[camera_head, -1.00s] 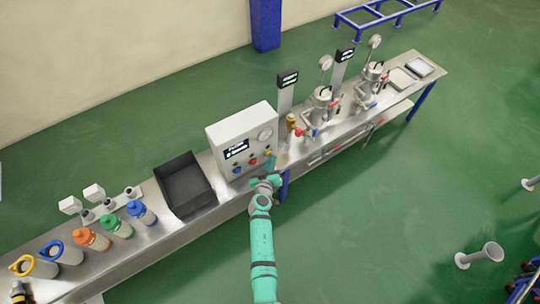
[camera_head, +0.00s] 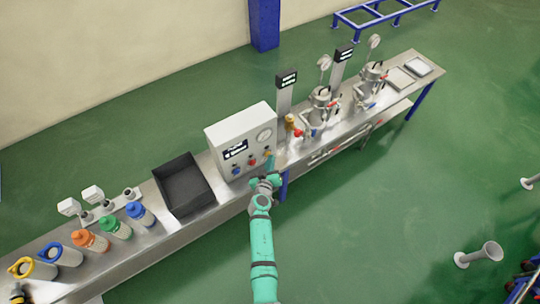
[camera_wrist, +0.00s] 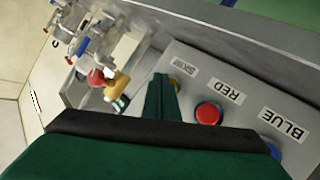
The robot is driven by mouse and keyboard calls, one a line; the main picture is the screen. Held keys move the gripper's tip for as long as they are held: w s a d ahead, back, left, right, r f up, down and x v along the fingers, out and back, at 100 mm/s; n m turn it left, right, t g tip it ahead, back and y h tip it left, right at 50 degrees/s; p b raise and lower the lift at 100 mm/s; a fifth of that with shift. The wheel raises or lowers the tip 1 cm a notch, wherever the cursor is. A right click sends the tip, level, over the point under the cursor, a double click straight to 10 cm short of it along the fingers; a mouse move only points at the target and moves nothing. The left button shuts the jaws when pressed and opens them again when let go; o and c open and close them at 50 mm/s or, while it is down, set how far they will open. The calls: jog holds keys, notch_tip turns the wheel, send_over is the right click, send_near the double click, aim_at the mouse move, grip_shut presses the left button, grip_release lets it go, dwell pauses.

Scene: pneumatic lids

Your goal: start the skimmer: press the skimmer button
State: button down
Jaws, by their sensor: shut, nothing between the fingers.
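The white control box (camera_head: 240,137) stands on the bench, with a blue, a red and a yellowish button along its lower front. In the wrist view the red button (camera_wrist: 208,113) and part of the blue button (camera_wrist: 272,150) show beside their RED and BLUE labels. A third label (camera_wrist: 183,68), too small to read surely, lies by my fingertips. My gripper (camera_wrist: 162,82) is shut and empty, over the panel at that third label. It also shows in the head view (camera_head: 270,162), at the yellowish button (camera_head: 267,153).
A black tray (camera_head: 184,185) lies left of the box, with several coloured bottles farther left. A brass fitting (camera_head: 290,122) and metal vessels (camera_head: 320,105) stand close on the right.

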jog(key=shift+s+a, duration=0.1)
jog(key=shift+a, duration=0.1)
jog(key=shift+w+r, duration=0.1)
jog(key=shift+w, duration=0.3)
dwell(0.5)
jog(key=shift+d, duration=0.1)
jog(key=shift+s, duration=0.35)
jog(key=shift+s+d, duration=0.4)
jog(key=shift+s, duration=0.1)
jog(key=shift+s+d, duration=0.7)
jog(key=shift+s, duration=0.2)
jog(key=shift+s+d, duration=0.7)
jog(key=shift+s, duration=0.2)
